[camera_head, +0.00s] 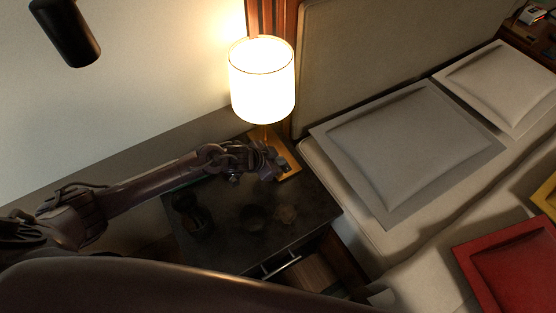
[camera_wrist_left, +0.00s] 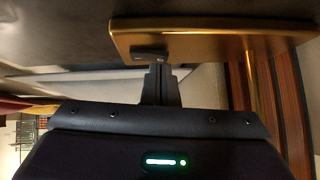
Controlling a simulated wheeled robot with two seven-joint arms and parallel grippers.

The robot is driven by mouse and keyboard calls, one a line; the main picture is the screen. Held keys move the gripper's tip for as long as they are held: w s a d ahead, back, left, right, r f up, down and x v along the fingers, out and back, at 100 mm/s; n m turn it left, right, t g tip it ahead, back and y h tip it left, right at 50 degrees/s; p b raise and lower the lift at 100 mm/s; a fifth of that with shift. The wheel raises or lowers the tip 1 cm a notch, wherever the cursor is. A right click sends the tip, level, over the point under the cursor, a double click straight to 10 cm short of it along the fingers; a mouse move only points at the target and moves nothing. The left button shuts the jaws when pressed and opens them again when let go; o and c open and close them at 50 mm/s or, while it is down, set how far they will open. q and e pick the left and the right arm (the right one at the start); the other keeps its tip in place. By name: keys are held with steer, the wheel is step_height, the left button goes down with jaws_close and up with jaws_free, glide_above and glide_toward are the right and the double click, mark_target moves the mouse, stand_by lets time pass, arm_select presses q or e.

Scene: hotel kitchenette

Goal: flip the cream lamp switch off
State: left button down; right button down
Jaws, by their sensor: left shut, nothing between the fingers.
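The lamp (camera_head: 262,82) has a cream shade that glows brightly. It stands at the back of a dark nightstand on a flat brass base (camera_head: 291,163). The base also shows in the left wrist view (camera_wrist_left: 215,42), with a small dark switch (camera_wrist_left: 149,53) on it. My left gripper (camera_head: 272,168) is shut and empty at the base. In the wrist view its fingertips (camera_wrist_left: 160,69) are right at the switch; I cannot tell whether they touch it. In the head view the gripper hides the switch. My right gripper is not in view.
The dark nightstand top (camera_head: 235,240) holds a few small dark items, with a drawer handle (camera_head: 281,266) at its front. A sofa or bed with a grey cushion (camera_head: 405,145) and a red cushion (camera_head: 510,262) stands to the right. A black wall fixture (camera_head: 66,32) is at upper left.

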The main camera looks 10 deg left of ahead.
arm_select(q)
steer(key=shift+f, duration=0.1)
steer(key=shift+f, duration=0.3)
steer(key=shift+a+r, duration=0.1)
steer(key=shift+s+d+r+p, duration=0.15)
steer(key=shift+s+d+p, duration=0.4)
steer(key=shift+s+d, duration=0.1)
steer(key=shift+w, duration=0.1)
